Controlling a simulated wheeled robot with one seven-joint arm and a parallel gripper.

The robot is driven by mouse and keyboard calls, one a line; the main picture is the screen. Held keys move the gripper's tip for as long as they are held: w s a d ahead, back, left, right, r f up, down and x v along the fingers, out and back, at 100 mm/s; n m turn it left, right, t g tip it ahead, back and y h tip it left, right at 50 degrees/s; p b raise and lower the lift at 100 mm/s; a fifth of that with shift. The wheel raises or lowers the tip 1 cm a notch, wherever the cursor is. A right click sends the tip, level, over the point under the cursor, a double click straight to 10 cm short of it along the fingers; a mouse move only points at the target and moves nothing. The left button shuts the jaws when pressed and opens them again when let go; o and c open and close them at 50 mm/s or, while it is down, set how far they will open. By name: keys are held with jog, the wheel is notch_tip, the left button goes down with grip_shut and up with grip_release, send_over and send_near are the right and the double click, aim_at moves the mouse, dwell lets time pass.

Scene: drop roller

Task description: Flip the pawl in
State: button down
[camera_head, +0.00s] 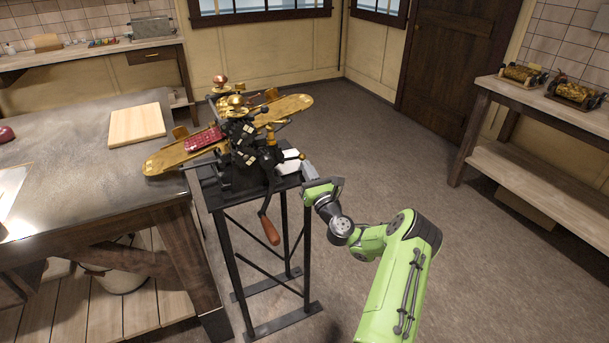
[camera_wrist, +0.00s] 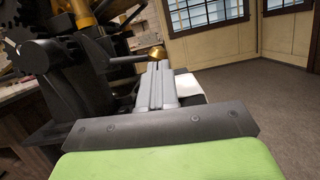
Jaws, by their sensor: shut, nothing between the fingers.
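The black drop roller machine (camera_head: 240,150) stands on a dark metal stand, with brass trays to both sides and a crank with a wooden handle (camera_head: 270,230) hanging at its front. A short dark rod ending in a brass knob (camera_wrist: 154,52) sticks out from the machine; it may be the pawl, but I cannot tell for sure. In the head view the knob (camera_head: 301,156) is small. My gripper (camera_wrist: 158,66) is shut and empty, its fingertips close to the knob. I cannot tell whether they touch it. In the head view my gripper (camera_head: 307,168) is at the machine's right side.
A white block or sheet (camera_head: 287,161) lies on the stand beside the machine. A metal-topped table (camera_head: 75,160) with a wooden board (camera_head: 136,124) stands left. A bench (camera_head: 550,110) with brass rollers is at the right. The floor right of the stand is clear.

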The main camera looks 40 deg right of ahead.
jog(key=r+n+y, duration=0.1)
jog(key=n, duration=0.1)
jog(key=r+n, duration=0.1)
jog(key=n, duration=0.1)
jog(key=shift+s+d+y, duration=0.1)
jog(key=shift+d+y, duration=0.2)
jog(key=shift+y, duration=0.1)
jog(key=shift+r+n+t+y+p, duration=0.15)
jog(key=shift+r+n+y+p, duration=0.15)
jog(key=shift+n, duration=0.55)
jog(key=shift+r+n+t+y+p, duration=0.15)
jog(key=shift+r+n+y, duration=0.25)
jog(key=shift+n, duration=0.45)
